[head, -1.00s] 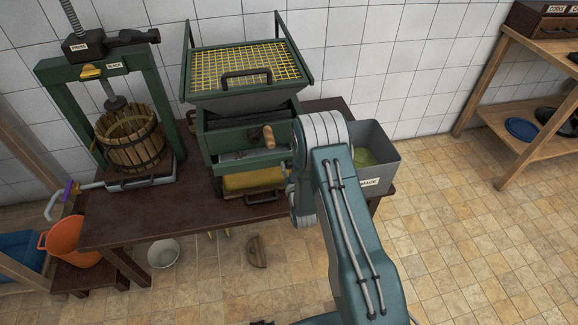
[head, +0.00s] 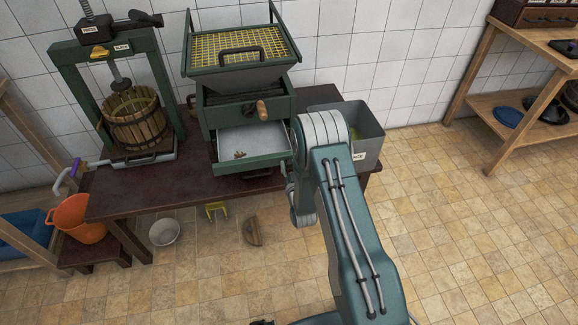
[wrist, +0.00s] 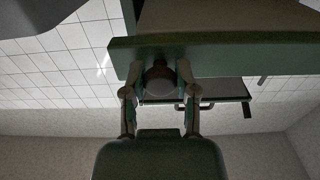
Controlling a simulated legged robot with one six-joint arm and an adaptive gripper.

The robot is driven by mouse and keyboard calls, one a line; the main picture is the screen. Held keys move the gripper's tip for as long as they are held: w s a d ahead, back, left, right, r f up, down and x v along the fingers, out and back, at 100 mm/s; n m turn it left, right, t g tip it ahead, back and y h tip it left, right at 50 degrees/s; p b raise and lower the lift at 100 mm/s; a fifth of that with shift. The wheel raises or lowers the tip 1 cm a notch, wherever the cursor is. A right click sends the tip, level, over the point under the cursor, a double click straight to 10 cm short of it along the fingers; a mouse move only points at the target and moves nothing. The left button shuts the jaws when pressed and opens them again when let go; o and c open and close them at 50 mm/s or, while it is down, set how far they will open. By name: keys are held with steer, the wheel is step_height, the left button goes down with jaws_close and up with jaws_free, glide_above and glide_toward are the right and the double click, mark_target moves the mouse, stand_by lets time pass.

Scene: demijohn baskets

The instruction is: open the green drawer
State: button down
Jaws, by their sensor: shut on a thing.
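The green drawer (head: 238,166) of the green crusher stands pulled out in the head view, its grey inside (head: 262,137) showing with a few small brown bits in it. In the wrist view its green front (wrist: 225,55) crosses the top. My gripper (wrist: 158,76) is there, its two fingers on either side of a dark round knob at the drawer front, shut on it. In the head view my arm hides most of the gripper and the right end of the drawer front.
The dark table (head: 200,190) bears the crusher, with a basket press (head: 133,118) left and a grey bin (head: 360,130) right. An orange bucket (head: 78,218) and white bucket (head: 164,232) stand below. The tiled floor at right is clear.

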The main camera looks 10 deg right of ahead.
steer(key=shift+c, duration=1.9)
jaws_free()
steer(key=s, duration=1.2)
steer(key=shift+a, duration=0.1)
